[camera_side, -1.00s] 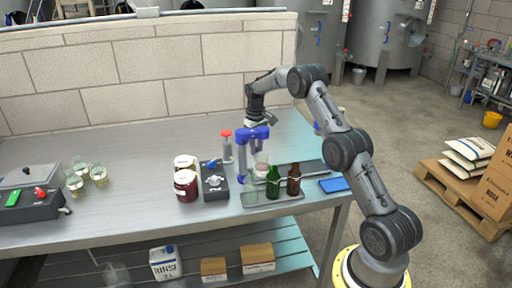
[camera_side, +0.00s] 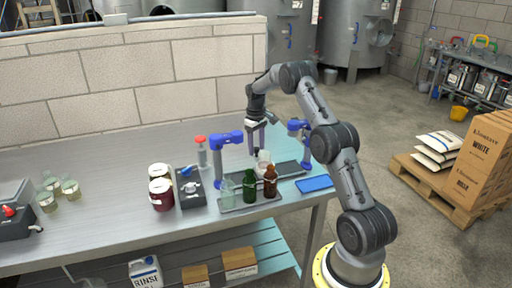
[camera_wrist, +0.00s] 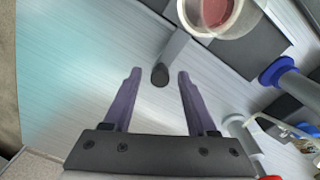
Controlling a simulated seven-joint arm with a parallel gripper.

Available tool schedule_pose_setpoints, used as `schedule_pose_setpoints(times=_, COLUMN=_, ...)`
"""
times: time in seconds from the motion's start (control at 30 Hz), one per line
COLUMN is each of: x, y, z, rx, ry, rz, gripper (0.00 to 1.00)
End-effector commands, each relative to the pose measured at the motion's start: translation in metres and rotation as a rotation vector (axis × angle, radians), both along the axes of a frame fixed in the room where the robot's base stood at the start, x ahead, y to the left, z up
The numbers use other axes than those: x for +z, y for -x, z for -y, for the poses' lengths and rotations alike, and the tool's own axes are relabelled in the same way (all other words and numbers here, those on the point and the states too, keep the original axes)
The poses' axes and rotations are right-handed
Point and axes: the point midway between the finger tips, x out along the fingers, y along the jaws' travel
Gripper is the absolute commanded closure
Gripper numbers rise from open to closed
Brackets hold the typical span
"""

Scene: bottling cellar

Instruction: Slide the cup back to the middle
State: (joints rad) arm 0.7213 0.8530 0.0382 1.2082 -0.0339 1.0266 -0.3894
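The cup (camera_side: 263,158) is pale, stands upright and sits near the dark flat strip (camera_side: 291,169) behind the bottles. In the wrist view the cup (camera_wrist: 222,14) is cut off by the top edge and shows a reddish inside. My gripper (camera_side: 257,150) points down just behind the cup. In the wrist view its two purple fingers (camera_wrist: 158,75) are apart, and the cup lies beyond their tips, not between them. A grey bar with a dark rounded end (camera_wrist: 160,74) shows between the fingertips. Whether a finger touches the cup cannot be told.
Blue-topped posts stand left (camera_side: 220,165) and right (camera_side: 306,150) of the cup. Clear, green (camera_side: 249,188) and brown (camera_side: 270,182) bottles stand in front on a tray (camera_side: 236,209). Jars (camera_side: 161,194), a dark valve box (camera_side: 190,190) and a red-topped bottle (camera_side: 202,153) are left. The back left table is clear.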

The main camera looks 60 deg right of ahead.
Motion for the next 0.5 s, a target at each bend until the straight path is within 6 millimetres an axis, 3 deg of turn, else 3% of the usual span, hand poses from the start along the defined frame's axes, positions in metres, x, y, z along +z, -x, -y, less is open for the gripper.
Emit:
schedule_pose_setpoints(times=0.33, x=0.002, y=0.0, z=-0.001, rx=-0.001, ry=-0.002, rz=-0.002, gripper=0.41)
schedule_pose_setpoints(times=0.5, x=0.023, y=-0.001, z=-0.001, rx=-0.001, ry=0.001, rz=0.002, gripper=0.41)
